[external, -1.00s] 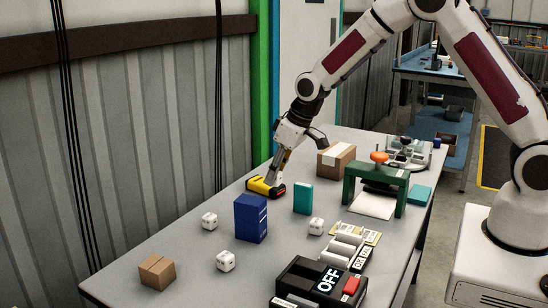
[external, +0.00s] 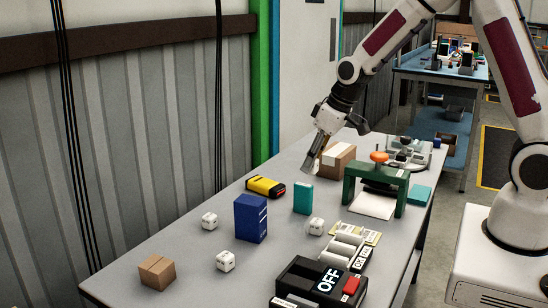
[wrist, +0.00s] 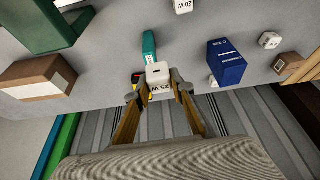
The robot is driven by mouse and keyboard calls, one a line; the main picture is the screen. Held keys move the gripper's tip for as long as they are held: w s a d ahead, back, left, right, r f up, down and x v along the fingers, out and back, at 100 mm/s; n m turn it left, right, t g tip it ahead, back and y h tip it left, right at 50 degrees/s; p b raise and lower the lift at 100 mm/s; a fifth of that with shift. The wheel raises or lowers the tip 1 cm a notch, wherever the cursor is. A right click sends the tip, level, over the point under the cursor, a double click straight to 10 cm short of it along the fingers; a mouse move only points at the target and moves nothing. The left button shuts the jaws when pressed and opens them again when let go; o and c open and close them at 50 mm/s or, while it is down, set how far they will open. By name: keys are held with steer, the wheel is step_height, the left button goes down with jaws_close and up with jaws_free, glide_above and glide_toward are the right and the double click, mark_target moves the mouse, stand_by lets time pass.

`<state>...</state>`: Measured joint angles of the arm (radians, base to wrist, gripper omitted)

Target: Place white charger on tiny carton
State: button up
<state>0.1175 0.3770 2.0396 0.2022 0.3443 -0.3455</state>
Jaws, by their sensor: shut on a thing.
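My gripper (external: 308,168) is raised above the back of the table, just left of the larger carton. In the wrist view its fingers (wrist: 157,92) are shut on a white charger (wrist: 158,72) marked "25 W". In the external view I cannot make out the held charger. The tiny carton (external: 157,271), a small brown box, sits at the table's near left end; it also shows at the right of the wrist view (wrist: 288,64). Other white chargers stand on the table: one by the teal box (external: 316,226) and two nearer the tiny carton (external: 209,221) (external: 225,260).
A blue box (external: 251,218), teal box (external: 303,198) and yellow-black tool (external: 265,187) stand mid-table. A larger taped carton (external: 336,163) and green frame (external: 376,187) are at the back right. A black "OFF" switch box (external: 318,284) is in front. Table around the tiny carton is clear.

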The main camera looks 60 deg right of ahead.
steer(key=shift+s+a+r, duration=0.1)
steer(key=shift+s+r, duration=0.1)
steer(key=shift+r, duration=0.05)
steer(key=w+a+r+n+y, duration=0.15)
steer(key=w+a+n, duration=0.25)
steer(key=w+a, duration=1.2)
steer(key=w+a+f+n+g+y, duration=0.1)
steer(key=a+n, duration=0.3)
steer(key=a, duration=2.2)
steer(key=shift+a+f, duration=0.15)
steer(key=shift+f, duration=0.75)
steer(key=shift+w+y, duration=0.1)
steer(key=shift+y, duration=0.15)
steer(key=shift+f, duration=1.3)
steer(key=shift+f, duration=0.15)
